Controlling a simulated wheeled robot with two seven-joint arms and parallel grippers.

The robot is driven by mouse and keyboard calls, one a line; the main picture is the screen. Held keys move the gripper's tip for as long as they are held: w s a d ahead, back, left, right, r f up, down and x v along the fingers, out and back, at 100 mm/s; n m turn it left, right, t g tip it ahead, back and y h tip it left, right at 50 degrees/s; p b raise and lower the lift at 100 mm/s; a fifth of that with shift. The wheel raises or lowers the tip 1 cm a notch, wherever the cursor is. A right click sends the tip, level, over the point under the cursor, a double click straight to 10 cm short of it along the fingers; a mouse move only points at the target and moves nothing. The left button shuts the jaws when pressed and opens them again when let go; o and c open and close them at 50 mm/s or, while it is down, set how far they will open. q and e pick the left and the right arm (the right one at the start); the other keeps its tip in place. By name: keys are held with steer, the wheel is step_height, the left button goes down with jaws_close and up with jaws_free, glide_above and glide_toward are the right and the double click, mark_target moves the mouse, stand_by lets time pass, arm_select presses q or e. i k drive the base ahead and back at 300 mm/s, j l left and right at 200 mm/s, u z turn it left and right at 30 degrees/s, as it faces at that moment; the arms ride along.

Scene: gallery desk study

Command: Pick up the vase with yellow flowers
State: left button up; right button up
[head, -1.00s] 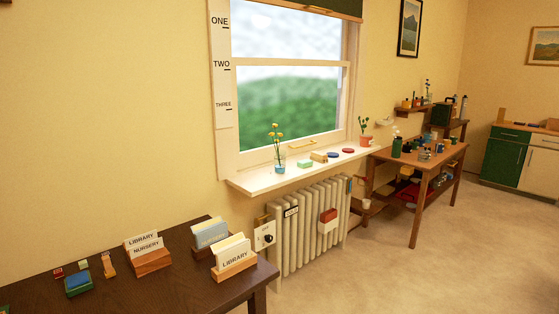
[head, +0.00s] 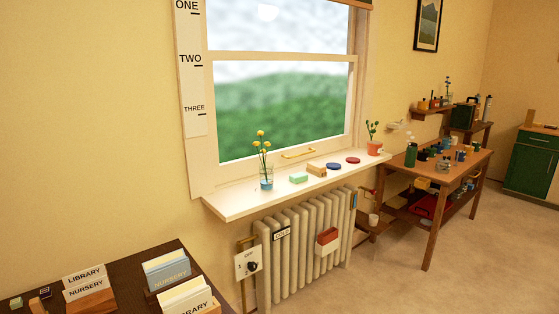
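The vase with yellow flowers (head: 266,180) stands upright near the left end of the white window sill (head: 233,208). It is a clear glass with blue in its lower part, and several yellow blooms on green stems rise from it against the window. Neither of my grippers shows in the head view, so nothing is seen touching the vase.
On the sill to the right are a green block (head: 299,178), a tan block (head: 317,170), a blue disc (head: 334,166), a red disc (head: 353,160) and a potted plant (head: 374,147). A radiator (head: 305,240) stands below. A dark desk (head: 140,259) is front left; open floor lies right.

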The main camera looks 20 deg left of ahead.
mark_target(267, 169)
steer(key=i+l, duration=0.1)
steer(key=i, duration=0.4)
steer(key=i+l, duration=0.1)
steer(key=i, duration=0.4)
steer(key=i+l, duration=0.15)
steer(key=i, duration=0.35)
steer(key=i+l+u, duration=0.1)
steer(key=i, duration=0.4)
